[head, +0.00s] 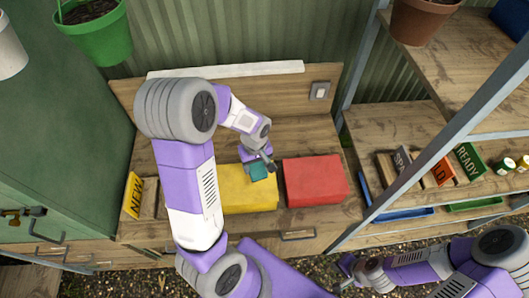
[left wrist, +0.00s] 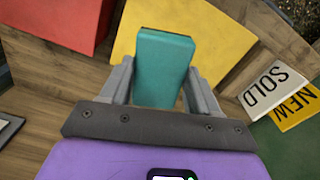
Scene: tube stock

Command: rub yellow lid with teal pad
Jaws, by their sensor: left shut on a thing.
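The teal pad (head: 259,172) is held between the fingers of my left gripper (head: 262,163), which is shut on it. In the left wrist view the pad (left wrist: 164,62) stands out between both fingers of the gripper (left wrist: 160,88). The yellow lid (head: 247,198) lies on the wooden bench, left of a red lid. The pad is over the upper right part of the yellow lid, which also fills the back of the left wrist view (left wrist: 222,40). I cannot tell whether pad and lid touch. My right gripper (head: 346,274) is low over the gravel, its fingers apart and empty.
The red lid (head: 316,182) sits close on the right of the yellow one. A NEW sign (head: 133,196) stands at the bench's left end; a SOLD sign (left wrist: 275,82) shows in the left wrist view. A shelf rack (head: 400,125) with trays and signs stands right.

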